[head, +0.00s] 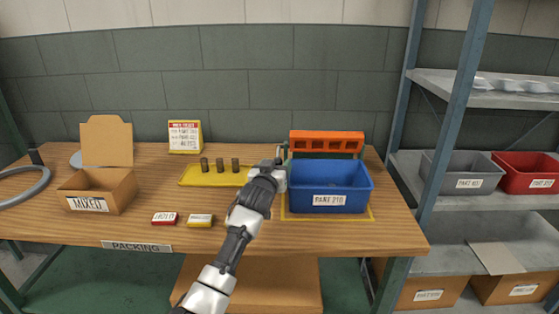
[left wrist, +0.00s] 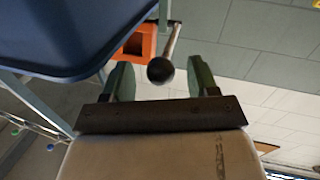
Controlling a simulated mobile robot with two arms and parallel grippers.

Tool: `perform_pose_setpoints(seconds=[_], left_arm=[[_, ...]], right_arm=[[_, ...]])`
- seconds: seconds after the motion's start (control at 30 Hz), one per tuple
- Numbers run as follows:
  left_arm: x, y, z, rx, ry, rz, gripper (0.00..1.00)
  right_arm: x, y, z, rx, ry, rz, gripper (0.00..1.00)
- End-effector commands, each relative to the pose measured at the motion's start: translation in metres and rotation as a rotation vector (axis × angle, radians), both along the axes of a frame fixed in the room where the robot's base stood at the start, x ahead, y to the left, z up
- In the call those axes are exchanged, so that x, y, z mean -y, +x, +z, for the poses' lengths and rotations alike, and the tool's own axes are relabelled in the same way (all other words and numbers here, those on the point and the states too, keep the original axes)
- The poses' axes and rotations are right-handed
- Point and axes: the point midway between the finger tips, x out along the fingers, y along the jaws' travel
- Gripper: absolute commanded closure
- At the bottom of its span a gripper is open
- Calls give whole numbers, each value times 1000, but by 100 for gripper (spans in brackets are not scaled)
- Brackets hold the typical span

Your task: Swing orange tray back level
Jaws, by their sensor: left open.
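The orange tray (head: 326,138) stands behind the blue bin (head: 330,178) at the right of the table. It looks tipped up, with its row of pockets facing forward. In the left wrist view a corner of the orange tray (left wrist: 141,42) shows beside a metal lever rod with a black ball knob (left wrist: 160,70). My left gripper (head: 281,160) is at the left end of the blue bin, close to the tray's left side. Its fingers are open, one on each side of the knob in the left wrist view, with gaps visible. My right gripper is out of view.
The blue bin's wall (left wrist: 70,65) is close to my left gripper. A yellow strip with several dark cylinders (head: 190,180) lies to its left. A shelf post (head: 437,150) stands right.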

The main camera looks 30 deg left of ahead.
Motion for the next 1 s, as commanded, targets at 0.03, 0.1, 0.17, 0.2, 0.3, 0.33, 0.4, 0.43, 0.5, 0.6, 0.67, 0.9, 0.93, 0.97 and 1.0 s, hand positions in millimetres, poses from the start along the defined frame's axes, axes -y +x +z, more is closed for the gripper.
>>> perform_pose_setpoints(seconds=[0.03, 0.1, 0.17, 0.2, 0.3, 0.33, 0.4, 0.43, 0.5, 0.6, 0.67, 0.9, 0.93, 0.97, 1.0], left_arm=[[-3, 8, 1, -1, 0, 2, 41], [-5, 16, 1, 0, -1, 1, 41], [-7, 22, 0, -1, -1, 1, 41], [-8, 25, 0, 0, -1, 0, 41], [-9, 31, 0, -1, -1, 0, 41], [-10, 31, 0, 0, -1, 0, 41], [-10, 33, 0, -1, -1, 0, 41], [-10, 33, 0, -1, -1, 0, 41], [-10, 33, 0, 0, -1, 0, 41], [-10, 33, 0, 0, -1, 0, 41], [-10, 33, 0, 0, -1, 0, 42], [-10, 33, 0, 0, -1, 0, 79], [-10, 33, 0, 0, -1, 0, 84], [-10, 33, 0, 0, -1, 0, 88], [-10, 33, 0, 0, -1, 0, 94]], right_arm=[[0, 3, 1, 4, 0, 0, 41], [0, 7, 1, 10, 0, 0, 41], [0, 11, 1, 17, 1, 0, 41], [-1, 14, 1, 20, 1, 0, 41], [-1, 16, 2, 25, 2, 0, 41], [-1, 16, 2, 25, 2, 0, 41], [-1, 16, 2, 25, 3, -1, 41], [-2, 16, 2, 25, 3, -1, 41], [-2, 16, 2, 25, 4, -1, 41], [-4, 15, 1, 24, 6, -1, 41], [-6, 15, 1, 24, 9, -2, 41], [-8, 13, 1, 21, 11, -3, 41], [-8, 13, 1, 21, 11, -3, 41], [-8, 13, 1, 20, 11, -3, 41], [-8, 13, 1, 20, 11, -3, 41]])
